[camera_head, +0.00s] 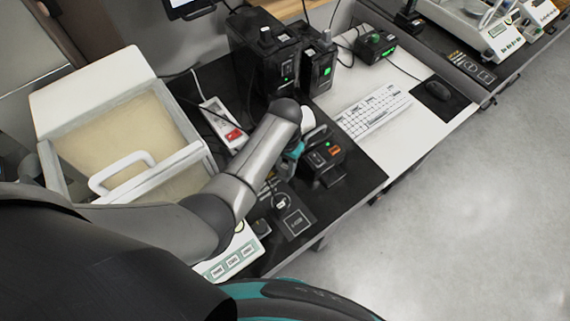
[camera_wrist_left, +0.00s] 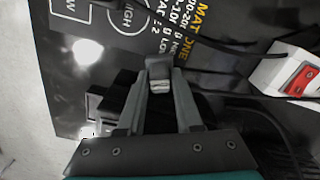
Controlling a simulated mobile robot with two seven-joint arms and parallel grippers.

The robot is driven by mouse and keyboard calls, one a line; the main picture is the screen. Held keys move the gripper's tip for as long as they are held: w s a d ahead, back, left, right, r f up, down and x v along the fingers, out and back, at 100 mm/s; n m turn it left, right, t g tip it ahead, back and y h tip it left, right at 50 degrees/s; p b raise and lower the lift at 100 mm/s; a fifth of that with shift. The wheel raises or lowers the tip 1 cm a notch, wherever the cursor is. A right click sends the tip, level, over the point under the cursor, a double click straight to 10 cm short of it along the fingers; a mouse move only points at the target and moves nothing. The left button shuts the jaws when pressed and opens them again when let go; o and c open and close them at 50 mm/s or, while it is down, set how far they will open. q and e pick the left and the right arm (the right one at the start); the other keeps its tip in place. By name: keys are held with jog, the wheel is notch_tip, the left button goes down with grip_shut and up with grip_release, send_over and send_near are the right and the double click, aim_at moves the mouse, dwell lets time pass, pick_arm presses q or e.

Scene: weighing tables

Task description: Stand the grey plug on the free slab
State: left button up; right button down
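My left gripper (camera_head: 290,158) reaches in over the black table, beside a black device with a green light. In the left wrist view its fingers (camera_wrist_left: 160,84) close on a small grey piece, which looks like the grey plug (camera_wrist_left: 160,70). The plug is above the dark surface, and its lower end is hidden between the fingers. In the head view the arm hides it. I cannot make out a free slab for certain. My right gripper is not in view.
The black device (camera_head: 325,158) stands close right of the gripper. A printed mat (camera_head: 297,222) with a square and a circle lies in front. A white power strip (camera_head: 222,122) and cables lie behind.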

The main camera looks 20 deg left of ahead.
aim_at(285, 165)
pick_arm(q)
jog(key=o, duration=0.3)
notch_tip(285, 165, up, 12)
jog(key=p, duration=0.3)
jog(key=shift+r, duration=0.2)
dwell(0.6)
